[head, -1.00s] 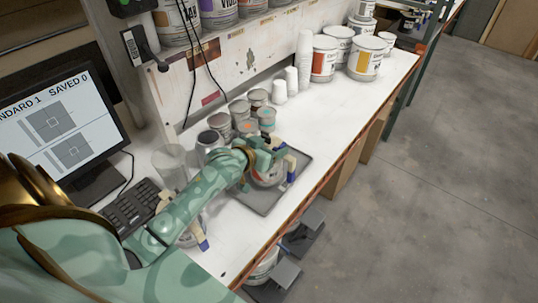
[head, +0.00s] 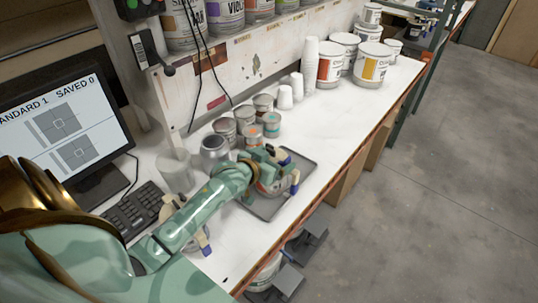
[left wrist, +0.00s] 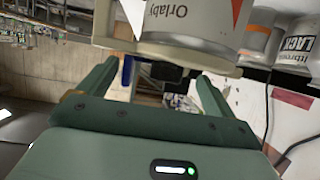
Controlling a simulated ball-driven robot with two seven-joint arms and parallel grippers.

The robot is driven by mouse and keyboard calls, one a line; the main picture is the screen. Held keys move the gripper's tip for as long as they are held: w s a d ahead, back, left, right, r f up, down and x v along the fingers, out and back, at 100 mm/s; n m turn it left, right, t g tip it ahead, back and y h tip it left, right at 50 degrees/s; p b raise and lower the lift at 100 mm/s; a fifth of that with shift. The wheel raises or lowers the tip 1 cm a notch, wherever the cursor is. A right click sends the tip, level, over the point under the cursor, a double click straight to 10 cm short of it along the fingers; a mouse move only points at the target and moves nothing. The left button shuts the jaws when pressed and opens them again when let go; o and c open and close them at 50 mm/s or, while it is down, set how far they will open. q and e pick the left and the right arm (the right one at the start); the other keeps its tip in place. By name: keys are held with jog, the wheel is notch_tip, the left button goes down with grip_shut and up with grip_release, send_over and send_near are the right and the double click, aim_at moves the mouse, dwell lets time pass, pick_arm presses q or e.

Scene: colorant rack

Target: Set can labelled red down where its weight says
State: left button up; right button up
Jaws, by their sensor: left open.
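My left gripper (head: 270,176) is open over the dark grey tray (head: 264,208) on the bench. A light metal can (head: 268,189) stands on the tray, right at the gripper and partly hidden by it. In the left wrist view, the two fingers of the gripper (left wrist: 155,85) are apart. A pale can (left wrist: 195,25) with an orange-red label patch shows beyond and above them. I cannot tell whether the fingers touch it. No label reading "red" is legible. My right gripper is not in view.
Several small cans (head: 245,114) stand in a cluster behind the tray, with a grey metal can (head: 213,150) nearby. A monitor (head: 62,128) and keyboard (head: 133,212) are at left. Large paint buckets (head: 371,66) stand farther along.

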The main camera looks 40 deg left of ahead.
pick_arm(q)
jog(key=p+v, duration=0.1)
jog(key=v, duration=1.1)
